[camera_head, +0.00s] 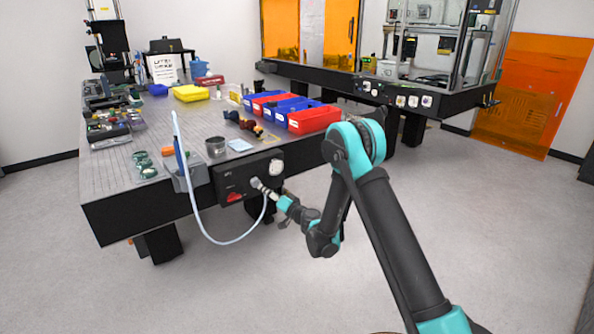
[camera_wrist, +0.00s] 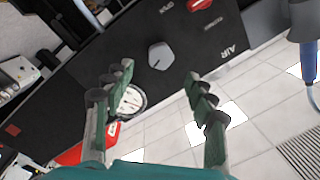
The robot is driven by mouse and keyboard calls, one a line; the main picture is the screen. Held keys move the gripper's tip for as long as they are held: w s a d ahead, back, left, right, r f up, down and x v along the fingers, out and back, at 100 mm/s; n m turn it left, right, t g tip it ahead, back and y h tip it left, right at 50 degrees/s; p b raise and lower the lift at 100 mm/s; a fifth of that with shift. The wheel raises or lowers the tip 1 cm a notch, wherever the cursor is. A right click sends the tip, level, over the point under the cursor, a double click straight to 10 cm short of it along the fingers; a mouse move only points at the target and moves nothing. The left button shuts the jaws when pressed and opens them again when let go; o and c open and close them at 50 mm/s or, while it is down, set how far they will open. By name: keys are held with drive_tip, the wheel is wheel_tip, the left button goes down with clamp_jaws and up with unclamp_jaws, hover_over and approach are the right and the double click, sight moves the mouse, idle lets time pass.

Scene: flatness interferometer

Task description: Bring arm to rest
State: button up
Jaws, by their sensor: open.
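My arm (camera_head: 385,220) reaches from the lower right toward the front edge of the optical table. My gripper (camera_head: 262,187) is at the black air panel (camera_head: 232,183) on that edge, in front of its face. In the wrist view my gripper (camera_wrist: 158,92) is open, with its two fingers apart and nothing between them. A grey knob (camera_wrist: 160,56) on the panel shows beyond and between the fingertips, apart from them. A round white gauge (camera_wrist: 130,101) is partly hidden behind the left finger.
The optical table (camera_head: 120,205) holds red and blue bins (camera_head: 315,117), a metal cup (camera_head: 215,147) and several small parts. A pale hose (camera_head: 205,232) loops below the panel. A blue-handled tool (camera_wrist: 306,50) hangs at right in the wrist view. Open floor (camera_head: 230,290) lies in front.

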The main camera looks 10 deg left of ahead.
drive_tip(key=s+d+r+n+g+h, duration=0.15)
drive_tip(key=s+d+r, duration=0.3)
drive_tip(key=d, duration=0.55)
drive_tip(key=s+d+r+n+g+h, duration=0.1)
drive_tip(key=s+d+r+h, duration=0.2)
drive_tip(key=d+r, duration=0.5)
drive_tip(key=s+d+f+m+g+h, duration=0.1)
drive_tip(key=s+d+f+h, duration=0.2)
drive_tip(key=s+d, duration=0.6)
drive_tip(key=s+d+f+m+g+h, duration=0.1)
drive_tip(key=s+d+f+h, duration=0.2)
drive_tip(key=s+d, duration=0.6)
drive_tip(key=s+d+f+m+g+h, duration=0.2)
drive_tip(key=s+d, duration=0.8)
drive_tip(key=d, duration=0.6)
drive_tip(key=shift+f+h, duration=0.9)
drive_tip(key=shift+h, duration=0.15)
